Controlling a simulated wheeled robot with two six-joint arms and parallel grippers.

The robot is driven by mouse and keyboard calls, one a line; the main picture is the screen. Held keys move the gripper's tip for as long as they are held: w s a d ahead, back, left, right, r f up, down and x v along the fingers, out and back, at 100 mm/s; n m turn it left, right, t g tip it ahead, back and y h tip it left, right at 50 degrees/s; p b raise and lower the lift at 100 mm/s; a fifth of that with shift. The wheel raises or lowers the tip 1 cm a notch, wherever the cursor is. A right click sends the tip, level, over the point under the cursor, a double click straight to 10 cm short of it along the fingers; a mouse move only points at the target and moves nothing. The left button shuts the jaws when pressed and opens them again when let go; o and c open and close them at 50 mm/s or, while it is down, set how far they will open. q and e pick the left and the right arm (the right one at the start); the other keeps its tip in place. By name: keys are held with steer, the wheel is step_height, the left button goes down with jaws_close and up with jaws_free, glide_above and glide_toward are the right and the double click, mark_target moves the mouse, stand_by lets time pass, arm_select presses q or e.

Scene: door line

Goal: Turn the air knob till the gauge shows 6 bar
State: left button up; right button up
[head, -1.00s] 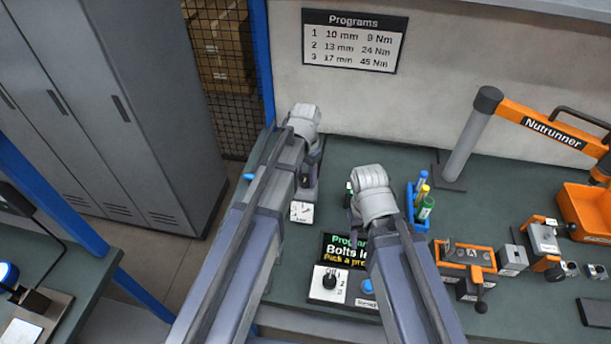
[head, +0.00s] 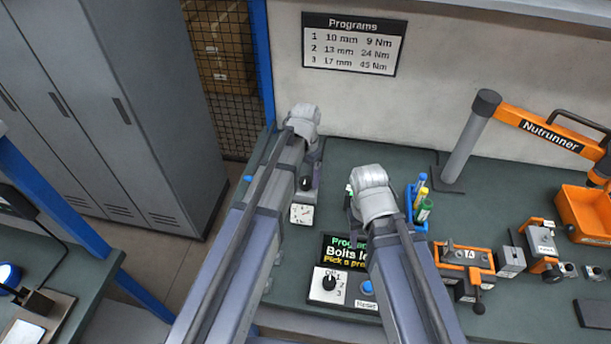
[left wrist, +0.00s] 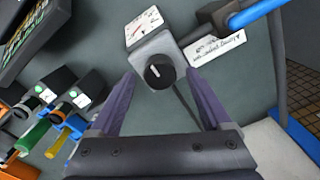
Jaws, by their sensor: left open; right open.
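The air knob (left wrist: 158,71) is black with a pale mark and sits on a small grey box. It shows in the head view (head: 305,184) beside my left arm. The gauge (left wrist: 143,25) is a white square dial next to the knob; it also shows in the head view (head: 301,213). Its reading is too small to tell. My left gripper (left wrist: 160,76) is open, its fingers on either side of the knob in the left wrist picture; I cannot tell whether they touch it. My right gripper (head: 350,203) is mostly hidden behind its own wrist, over the bench.
A control panel with a selector knob (head: 330,281) and a screen (head: 343,250) stands at the front. A blue pen holder (head: 416,208), orange clamp fixture (head: 463,258) and nutrunner arm (head: 545,125) are to the right. A white label (left wrist: 217,47) lies beside the gauge box.

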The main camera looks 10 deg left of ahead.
mark_target(305, 180)
arm_select(q)
step_height(305, 180, up, 7)
steer(key=p, duration=0.6)
steer(key=shift+f, duration=0.1)
arm_select(e)
step_height(305, 180, up, 7)
arm_select(q)
steer(key=shift+f, duration=0.1)
arm_select(e)
steer(key=shift+f, duration=0.2)
arm_select(q)
steer(key=s+d+f+b, duration=0.1)
steer(key=s+d+b, duration=0.1)
steer(key=s, duration=0.7)
steer(key=s+d+f+n+y+b, duration=0.1)
steer(key=s+d, duration=0.3)
steer(key=s, duration=0.5)
steer(key=shift+d+f+n+b, duration=0.3)
steer(key=shift+f+b, duration=0.15)
steer(key=shift+f, duration=0.35)
arm_select(e)
step_height(305, 180, down, 4)
steer(key=shift+r, duration=0.15)
